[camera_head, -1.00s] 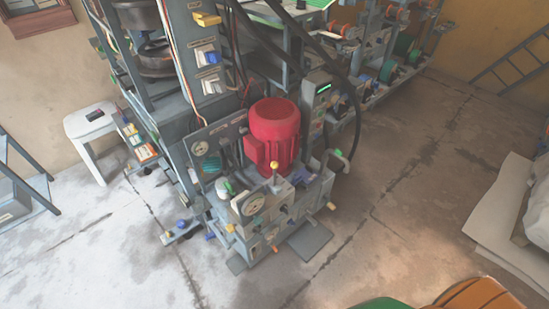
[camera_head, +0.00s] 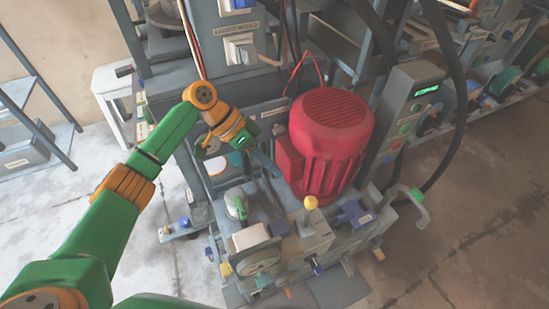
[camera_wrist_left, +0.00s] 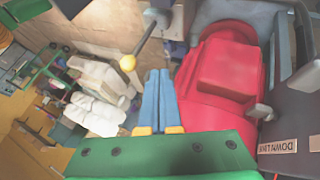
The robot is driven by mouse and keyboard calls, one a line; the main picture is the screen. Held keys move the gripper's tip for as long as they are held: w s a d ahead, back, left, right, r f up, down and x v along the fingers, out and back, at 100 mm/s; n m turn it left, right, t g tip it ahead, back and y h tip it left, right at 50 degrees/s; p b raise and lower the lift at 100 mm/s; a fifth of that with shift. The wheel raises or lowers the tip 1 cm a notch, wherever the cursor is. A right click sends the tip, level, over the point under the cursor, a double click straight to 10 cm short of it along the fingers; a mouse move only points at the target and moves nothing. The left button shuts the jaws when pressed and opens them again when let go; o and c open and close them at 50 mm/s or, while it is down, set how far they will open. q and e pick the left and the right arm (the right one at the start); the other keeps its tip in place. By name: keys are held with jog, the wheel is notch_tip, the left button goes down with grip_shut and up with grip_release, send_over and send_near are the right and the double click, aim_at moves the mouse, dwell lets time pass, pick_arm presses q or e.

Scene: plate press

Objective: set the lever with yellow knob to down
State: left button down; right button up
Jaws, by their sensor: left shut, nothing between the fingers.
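The lever's yellow knob (camera_head: 311,202) stands above a grey valve block (camera_head: 306,238) in front of the red motor (camera_head: 331,125). Its short stem is hard to make out in the head view. In the wrist view the yellow knob (camera_wrist_left: 127,62) sits at the end of a thin rod, just left of my fingertips. My left gripper (camera_head: 270,168) reaches in from the left, beside the motor, up and left of the knob in the head view. Its blue fingers are together and empty in the wrist view (camera_wrist_left: 159,73), apart from the knob. My right gripper is not seen.
A gauge (camera_head: 259,259) and a green-handled valve (camera_head: 238,206) stand left of the knob. A blue handle (camera_head: 352,213) and a green-ended pipe (camera_head: 415,205) are to its right. A control box (camera_head: 405,115) and black hoses rise behind. Open floor (camera_head: 480,210) lies to the right.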

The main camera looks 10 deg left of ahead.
aim_at(307, 200)
pick_arm(q)
jog(key=shift+t+y, duration=0.5)
jog(key=s+d+p, duration=0.1)
jog(key=d+p, duration=0.1)
jog(key=s+d+f+p, duration=0.1)
jog(key=s+d+p, duration=0.1)
jog(key=d, duration=0.1)
jog(key=s+d+f+p, duration=0.1)
jog(key=d+p, duration=0.1)
jog(key=shift+s+d+p, duration=0.3)
jog(key=shift+s+d, duration=0.05)
jog(key=shift+d, duration=0.05)
jog(key=s+d+p, duration=0.1)
jog(key=s+d+f+p, duration=0.1)
jog(key=s+p, duration=0.1)
jog(key=s+d+p, duration=0.1)
jog(key=shift+s+f+p, duration=0.2)
jog(key=shift+f+p, duration=0.1)
jog(key=shift+p, duration=0.05)
